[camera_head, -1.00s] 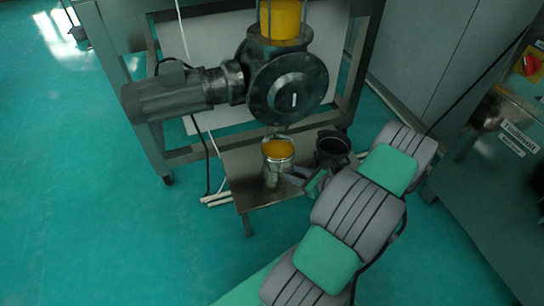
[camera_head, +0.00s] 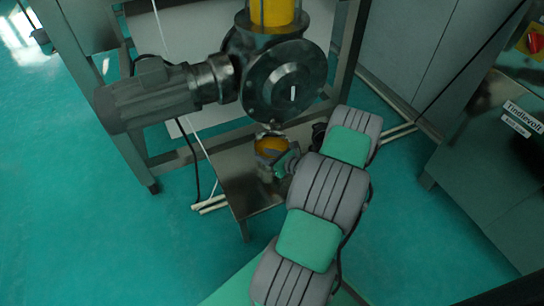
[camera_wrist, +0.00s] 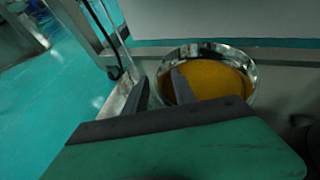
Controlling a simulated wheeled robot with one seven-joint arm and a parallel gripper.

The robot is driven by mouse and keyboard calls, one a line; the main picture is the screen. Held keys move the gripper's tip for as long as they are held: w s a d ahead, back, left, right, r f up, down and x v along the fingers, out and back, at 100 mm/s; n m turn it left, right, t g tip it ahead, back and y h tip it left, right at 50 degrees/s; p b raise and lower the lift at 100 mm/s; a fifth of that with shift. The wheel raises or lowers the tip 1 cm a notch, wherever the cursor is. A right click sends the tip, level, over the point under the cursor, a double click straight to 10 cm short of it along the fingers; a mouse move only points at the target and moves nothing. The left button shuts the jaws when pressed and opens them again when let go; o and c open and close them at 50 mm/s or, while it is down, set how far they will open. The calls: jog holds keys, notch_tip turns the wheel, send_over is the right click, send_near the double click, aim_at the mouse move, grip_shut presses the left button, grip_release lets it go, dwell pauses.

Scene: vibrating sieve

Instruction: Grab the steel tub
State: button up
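The steel tub (camera_head: 268,157) is a shiny round metal container with yellow-orange material inside. It stands on the low metal table under the machine's outlet. In the wrist view the tub (camera_wrist: 252,72) is right of centre, with its round rim facing up. My gripper (camera_wrist: 160,80) is open, with a clear gap between its two fingers. The left finger shows outside the tub's left rim, and the right finger overlaps the yellow contents in the picture. Whether either finger touches the tub I cannot tell. In the head view my gripper partly covers the tub's lower right side.
The low metal table (camera_head: 228,172) carries the tub. A dark container (camera_head: 318,134) stands behind my arm, mostly hidden. The grey motor and valve body (camera_head: 285,82) hang close above the tub. Frame legs (camera_head: 140,160) stand at left. The green floor at left is clear.

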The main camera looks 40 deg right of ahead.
aim_at(256, 152)
jog(key=x, duration=0.3)
jog(key=shift+f+b, duration=0.2)
jog(key=shift+b, duration=0.1)
grip_shut()
jog(key=shift+s+f, duration=0.1)
dwell(0.9)
